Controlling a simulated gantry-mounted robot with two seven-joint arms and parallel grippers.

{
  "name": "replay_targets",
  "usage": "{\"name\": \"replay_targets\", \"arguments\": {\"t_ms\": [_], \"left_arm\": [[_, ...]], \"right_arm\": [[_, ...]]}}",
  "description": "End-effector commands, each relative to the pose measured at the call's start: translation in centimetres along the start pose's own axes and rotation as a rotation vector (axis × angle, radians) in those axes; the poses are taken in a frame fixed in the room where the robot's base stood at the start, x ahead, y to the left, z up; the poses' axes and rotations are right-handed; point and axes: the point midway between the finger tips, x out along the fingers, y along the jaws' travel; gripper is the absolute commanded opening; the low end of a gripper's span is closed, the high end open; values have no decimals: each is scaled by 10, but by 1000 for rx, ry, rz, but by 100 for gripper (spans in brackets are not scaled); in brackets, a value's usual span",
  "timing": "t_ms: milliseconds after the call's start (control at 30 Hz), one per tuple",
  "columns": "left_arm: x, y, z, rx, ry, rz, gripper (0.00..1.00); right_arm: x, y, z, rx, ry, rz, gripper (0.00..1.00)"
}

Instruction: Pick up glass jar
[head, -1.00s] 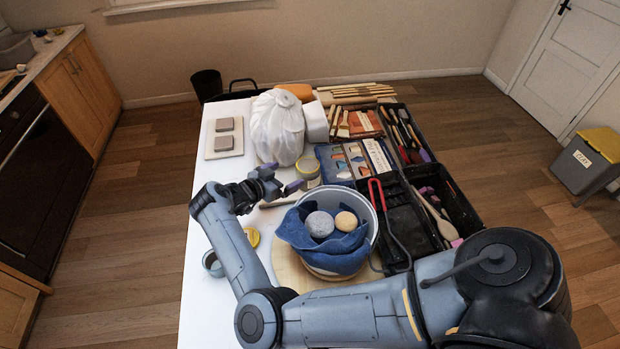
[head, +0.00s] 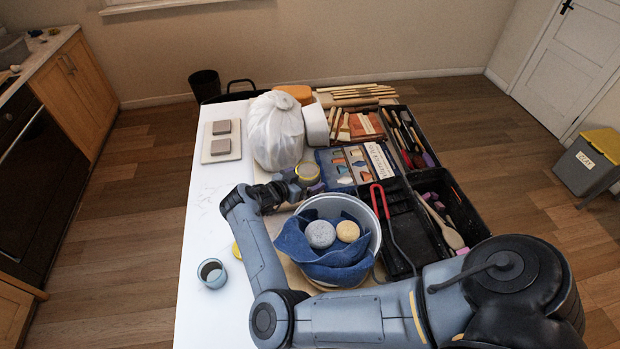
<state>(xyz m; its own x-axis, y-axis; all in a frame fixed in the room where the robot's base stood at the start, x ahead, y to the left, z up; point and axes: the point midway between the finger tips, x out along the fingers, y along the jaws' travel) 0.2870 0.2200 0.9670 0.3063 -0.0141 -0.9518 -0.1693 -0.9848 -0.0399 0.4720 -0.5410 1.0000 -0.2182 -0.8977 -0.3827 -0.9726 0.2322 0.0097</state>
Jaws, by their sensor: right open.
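The glass jar (head: 308,172) stands on the table between the white bag and the blue-draped bucket, with a greyish top and a yellow rim. My right arm reaches across the front of the table from the right. Its gripper (head: 301,184) is open, with its purple-tipped fingers at the jar's near left side. The fingers and the bucket hide the jar's lower part. I cannot tell whether the fingers touch the jar or are on both sides of it. My left gripper is not in view.
The bucket (head: 364,215), with a blue cloth and two balls, stands close in front of the jar. The white bag (head: 275,130) is behind it to the left. A black tool tray (head: 407,230) lies to the right. A small cup (head: 212,273) stands at left; the left table strip is mostly clear.

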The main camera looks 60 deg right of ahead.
Motion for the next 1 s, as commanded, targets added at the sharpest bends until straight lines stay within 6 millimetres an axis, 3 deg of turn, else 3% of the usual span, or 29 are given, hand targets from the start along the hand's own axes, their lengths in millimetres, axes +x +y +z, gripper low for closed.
{"name": "replay_targets", "arguments": {"t_ms": [367, 900, 1000], "left_arm": [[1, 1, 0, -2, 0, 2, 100], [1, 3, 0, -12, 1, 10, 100], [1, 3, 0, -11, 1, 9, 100]], "right_arm": [[10, 2, 2, -2, 0, -6, 100], [9, 2, 2, -1, 1, -6, 20], [9, 1, -1, 3, 5, -7, 20]]}}
